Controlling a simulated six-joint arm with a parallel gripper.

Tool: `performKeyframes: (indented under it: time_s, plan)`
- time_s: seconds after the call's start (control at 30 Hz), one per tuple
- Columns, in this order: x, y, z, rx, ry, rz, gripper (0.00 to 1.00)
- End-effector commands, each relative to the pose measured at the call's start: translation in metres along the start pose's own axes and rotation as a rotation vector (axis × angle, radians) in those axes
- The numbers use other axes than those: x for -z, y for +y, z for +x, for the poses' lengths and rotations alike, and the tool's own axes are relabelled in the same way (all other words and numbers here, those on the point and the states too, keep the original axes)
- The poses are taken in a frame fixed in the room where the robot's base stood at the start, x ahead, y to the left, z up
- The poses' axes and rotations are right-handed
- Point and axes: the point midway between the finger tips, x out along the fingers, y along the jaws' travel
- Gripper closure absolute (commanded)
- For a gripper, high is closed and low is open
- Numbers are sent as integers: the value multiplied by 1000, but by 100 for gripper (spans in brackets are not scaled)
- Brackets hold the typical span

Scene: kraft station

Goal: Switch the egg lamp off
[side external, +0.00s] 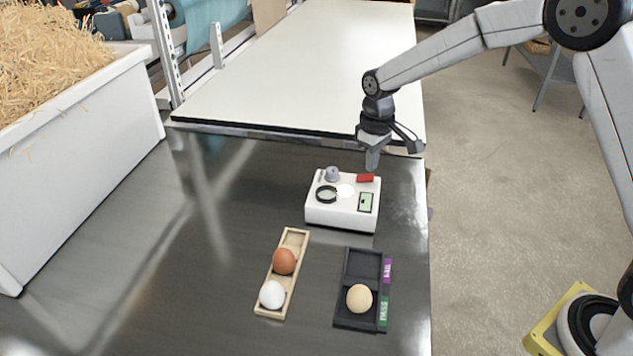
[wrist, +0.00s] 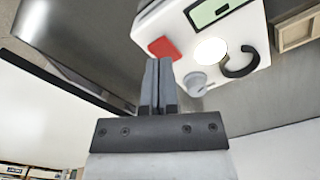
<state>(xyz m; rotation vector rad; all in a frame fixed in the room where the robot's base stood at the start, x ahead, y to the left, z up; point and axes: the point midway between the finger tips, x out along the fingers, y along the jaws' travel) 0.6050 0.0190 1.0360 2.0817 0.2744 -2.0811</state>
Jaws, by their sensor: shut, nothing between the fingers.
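The egg lamp (side external: 330,214) is a white box on the dark metal table; it also shows in the wrist view (wrist: 225,55). A bright white glowing spot (side external: 345,190) is on its top, also in the wrist view (wrist: 210,51). Beside it are a dark ring (side external: 326,194), a grey knob (side external: 332,174), a red switch (side external: 365,178) and a green display (side external: 366,202). The red switch is near my fingertips in the wrist view (wrist: 164,48). My gripper (side external: 372,165) is shut and empty, above the box's back edge by the red switch. I cannot tell whether it touches.
A wooden tray (side external: 297,238) holds a brown egg (side external: 284,261) and a white egg (side external: 272,294). A black tray (side external: 360,265) with purple and green labels holds a beige egg (side external: 359,298). A white bin of straw (side external: 95,125) stands left. The table between bin and lamp is clear.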

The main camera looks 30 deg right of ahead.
Motion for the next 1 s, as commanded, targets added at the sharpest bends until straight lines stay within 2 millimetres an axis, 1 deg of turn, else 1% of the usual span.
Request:
performKeyframes:
  time_s: [1.0]
  plan:
    - [0, 0, 11, 0, -1, 0, 100]
